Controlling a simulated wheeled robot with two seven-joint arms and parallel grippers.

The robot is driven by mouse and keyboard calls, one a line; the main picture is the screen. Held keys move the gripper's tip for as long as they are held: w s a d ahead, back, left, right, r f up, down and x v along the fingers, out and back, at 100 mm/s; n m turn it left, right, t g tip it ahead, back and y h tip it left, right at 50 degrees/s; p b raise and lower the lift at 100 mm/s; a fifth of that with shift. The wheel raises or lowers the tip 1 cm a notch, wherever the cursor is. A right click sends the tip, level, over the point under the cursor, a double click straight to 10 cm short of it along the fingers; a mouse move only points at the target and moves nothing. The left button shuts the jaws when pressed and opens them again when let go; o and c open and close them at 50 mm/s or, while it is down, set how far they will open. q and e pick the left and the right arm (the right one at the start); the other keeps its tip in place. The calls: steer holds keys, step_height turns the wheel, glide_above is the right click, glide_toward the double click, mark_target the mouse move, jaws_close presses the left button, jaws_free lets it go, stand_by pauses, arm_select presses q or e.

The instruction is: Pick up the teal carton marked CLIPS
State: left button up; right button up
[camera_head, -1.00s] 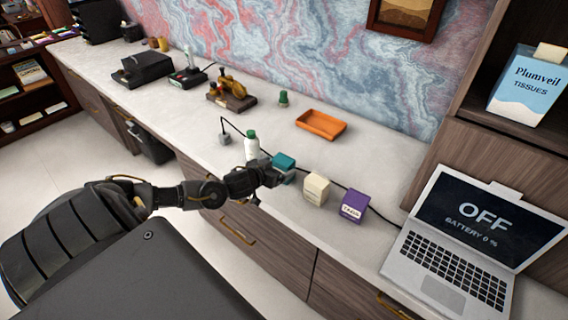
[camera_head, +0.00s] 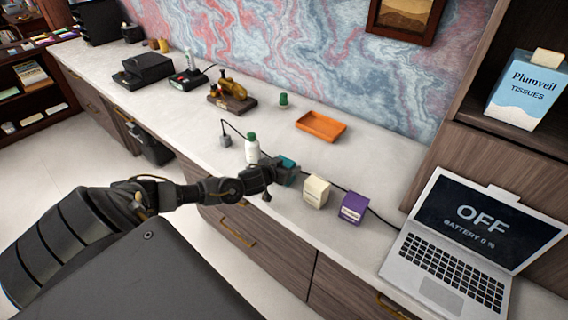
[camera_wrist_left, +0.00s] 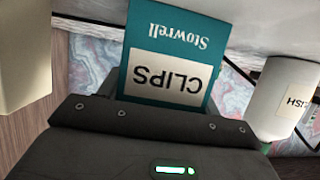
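The teal carton (camera_head: 288,161) stands on the pale desk, mostly hidden in the head view behind my left gripper (camera_head: 284,174). In the left wrist view the carton (camera_wrist_left: 172,50) fills the middle, upside down, with a white CLIPS label and the word Stowrell. My left gripper (camera_wrist_left: 162,100) has its dark fingers at both sides of the carton. Whether they press on it or stand slightly apart is not clear. My right gripper is in none of the views.
A white bottle with a green cap (camera_head: 252,148) stands close left of the carton. A cream carton (camera_head: 316,191) and a purple carton (camera_head: 352,208) stand to its right. A cable runs behind them. An orange tray (camera_head: 321,126) lies farther back, and an open laptop (camera_head: 445,260) is at right.

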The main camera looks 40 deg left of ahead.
arm_select(q)
steer(key=c, duration=0.4)
steer(key=shift+c, duration=0.2)
steer(key=shift+r, duration=0.1)
steer(key=shift+r, duration=0.45)
steer(key=s+a+r, duration=0.2)
steer(key=s+r, duration=1)
steer(key=s, duration=0.1)
steer(key=shift+s+a+b, duration=0.25)
steer(key=shift+s+b, duration=0.15)
